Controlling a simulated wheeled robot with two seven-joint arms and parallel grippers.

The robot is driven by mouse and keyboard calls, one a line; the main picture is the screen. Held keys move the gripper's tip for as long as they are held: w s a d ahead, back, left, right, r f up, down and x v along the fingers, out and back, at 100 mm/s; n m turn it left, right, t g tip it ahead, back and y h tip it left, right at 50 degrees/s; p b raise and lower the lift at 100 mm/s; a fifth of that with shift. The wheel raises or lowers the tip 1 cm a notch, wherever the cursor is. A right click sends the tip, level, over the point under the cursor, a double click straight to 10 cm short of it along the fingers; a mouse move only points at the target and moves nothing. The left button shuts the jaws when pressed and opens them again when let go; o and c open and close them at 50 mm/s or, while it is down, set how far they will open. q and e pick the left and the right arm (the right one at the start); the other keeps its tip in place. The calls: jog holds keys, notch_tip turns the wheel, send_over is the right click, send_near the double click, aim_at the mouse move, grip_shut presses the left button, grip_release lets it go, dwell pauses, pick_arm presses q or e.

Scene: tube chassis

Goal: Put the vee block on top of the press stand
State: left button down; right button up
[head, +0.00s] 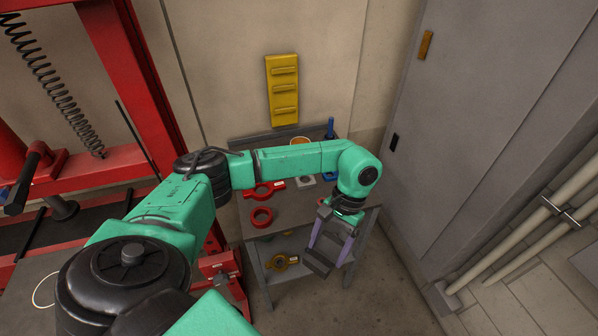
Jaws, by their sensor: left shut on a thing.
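My left gripper (331,246) hangs in front of the small grey table, its two purple-grey fingers pointing down. It is shut on a dark grey block (317,263), which looks like the vee block; the fingers partly cover it, so its groove is not clear. The red press stand (137,80) is at the left, a tall frame with a red crossbeam, well away from the gripper. My left arm crosses in front of its lower part and hides some of it. My right gripper is not in view.
The small table (284,222) holds a red ring (262,217), a red clamp-like part (265,191), a small grey block (304,181) and a blue tool (330,128). A yellow ring part (281,262) lies on its lower shelf. A grey cabinet (470,120) stands at the right.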

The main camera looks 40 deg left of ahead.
pick_arm(q)
jog(key=shift+s+f+b, duration=0.15)
jog(key=shift+f+b, duration=0.2)
jog(key=shift+f, duration=0.05)
jog(key=w+f+b+x, duration=0.1)
jog(key=b+x, duration=0.5)
jog(key=b, duration=0.3)
notch_tip(320, 180, up, 13)
jog(key=m+t+b, duration=0.9)
jog(key=m+b, duration=0.3)
jog(key=m, duration=2.2)
send_over(294, 206)
jog(key=s, duration=0.1)
jog(key=shift+y, duration=0.4)
notch_tip(294, 206, down, 15)
jog(key=shift+r+b, duration=0.2)
jog(key=shift+b, duration=0.85)
notch_tip(294, 206, down, 4)
jog(key=shift+f, duration=0.25)
jog(key=shift+c, duration=0.6)
grip_release()
jog(key=shift+s+d+f, duration=0.1)
jog(key=shift+o, duration=0.6)
jog(key=v, duration=1.2)
